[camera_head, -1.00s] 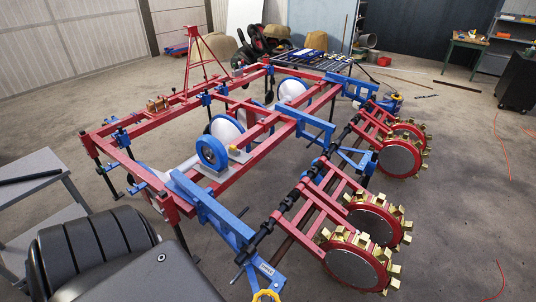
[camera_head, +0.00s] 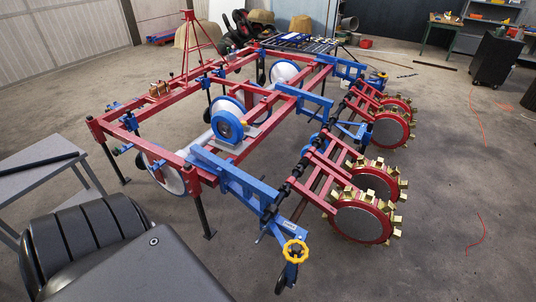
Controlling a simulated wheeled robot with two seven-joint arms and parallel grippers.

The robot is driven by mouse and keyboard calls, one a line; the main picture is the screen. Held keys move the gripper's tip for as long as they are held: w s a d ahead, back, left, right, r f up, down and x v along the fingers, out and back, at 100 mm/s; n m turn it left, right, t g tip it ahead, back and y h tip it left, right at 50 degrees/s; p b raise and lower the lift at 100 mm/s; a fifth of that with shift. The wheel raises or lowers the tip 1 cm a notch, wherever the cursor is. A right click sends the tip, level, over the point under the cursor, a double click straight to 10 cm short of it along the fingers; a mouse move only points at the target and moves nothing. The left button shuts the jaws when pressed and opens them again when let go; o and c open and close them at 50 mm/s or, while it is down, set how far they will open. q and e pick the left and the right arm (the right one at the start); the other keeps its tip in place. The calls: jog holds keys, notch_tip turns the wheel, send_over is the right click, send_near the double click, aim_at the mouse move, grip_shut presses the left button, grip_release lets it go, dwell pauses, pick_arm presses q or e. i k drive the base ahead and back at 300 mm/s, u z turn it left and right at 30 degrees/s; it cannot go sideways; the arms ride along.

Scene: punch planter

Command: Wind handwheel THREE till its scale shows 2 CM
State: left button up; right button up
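A yellow handwheel (camera_head: 294,251) sits at the near end of the planter's blue and red frame, above a small dark wheel (camera_head: 286,277). A small pale label (camera_head: 290,227) is on the blue bracket beside it; its text is too small to read. A second, much smaller yellowish handwheel (camera_head: 382,75) shows at the far end of the planter. I cannot tell from this view which one is numbered THREE, and no scale reading is legible. Neither of my grippers is in view.
The planter frame (camera_head: 150,123) fills the middle, with gold-toothed red wheels (camera_head: 362,222) on its right. A grey table (camera_head: 35,183) stands at the left. A red hose (camera_head: 482,238) lies on the right floor. The concrete floor in front of the planter is clear.

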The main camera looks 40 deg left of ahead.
aim_at(296, 249)
jog(key=u, duration=0.75)
jog(key=k, duration=1.1)
jog(key=u, duration=1)
jog(key=i, duration=2.05)
jog(key=z, duration=0.65)
